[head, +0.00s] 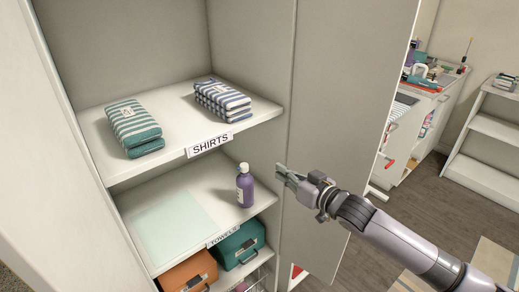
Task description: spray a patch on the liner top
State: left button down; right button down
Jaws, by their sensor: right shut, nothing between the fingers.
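A pale green liner (172,232) lies flat on the left part of the shelf marked TOWELS. My right gripper (280,171) comes in from the right, shut and empty, near the cabinet's right side. In the picture it is to the right of the bottle and apart from it. My left gripper is out of view. I cannot make out a separate patch on the liner.
Green striped shirts (134,126) and blue striped shirts (222,98) are folded on the upper shelf (185,118). Below are an orange case (188,273) and a teal case (240,243). The open cabinet door (340,110) stands at the right. A cluttered counter is beyond.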

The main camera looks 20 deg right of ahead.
jog(key=shift+n+y, duration=0.3)
jog(key=shift+y, duration=0.2)
jog(key=r, duration=0.1)
jog(key=a+r, duration=0.1)
jog(key=r, duration=0.2)
jog(key=shift+s+a+r, duration=0.3)
jog(key=shift+s, duration=0.1)
jog(key=shift+w, duration=0.1)
jog(key=p, duration=0.3)
send_over(244, 167)
jog(key=s+d, duration=0.2)
jog(key=d, duration=0.1)
jog(key=f, duration=0.3)
jog(key=f+p, duration=0.1)
jog(key=f, duration=0.1)
jog(key=shift+w+a, duration=0.3)
jog(key=shift+w, duration=0.1)
